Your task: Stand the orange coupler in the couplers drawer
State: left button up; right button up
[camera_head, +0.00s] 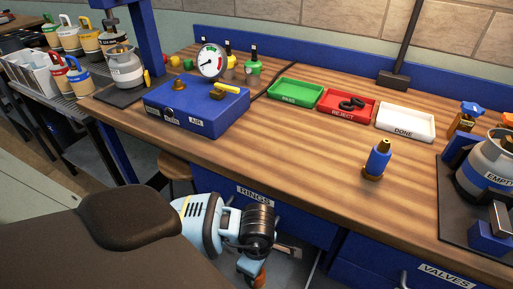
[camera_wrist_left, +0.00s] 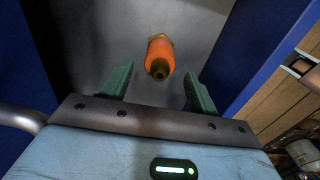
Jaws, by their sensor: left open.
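The orange coupler (camera_wrist_left: 160,58) is in the left wrist view, on a grey drawer floor between blue walls. Its brass tip points toward the camera and its brass hex end is at the far side. It appears to stand upright. My left gripper (camera_wrist_left: 158,92) is open, its green fingers to either side of the coupler with gaps. In the head view my left gripper (camera_head: 251,267) reaches below the bench edge, with a bit of the orange coupler (camera_head: 260,279) showing under it. The couplers drawer (camera_wrist_left: 285,40) shows no readable label. My right gripper is not in view.
A blue coupler (camera_head: 378,160) stands on the bench. Green (camera_head: 296,106), red (camera_head: 333,112) and white (camera_head: 405,136) trays lie behind it. A blue air box (camera_head: 197,121) with a gauge is at left. Drawer fronts labelled RINGS (camera_head: 288,218) and VALVES (camera_head: 380,262) are below.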

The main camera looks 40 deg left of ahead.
pick_arm(q)
notch_tip(320, 180, up, 8)
jog(key=shift+f+p, duration=0.1)
jog(key=shift+p, duration=0.2)
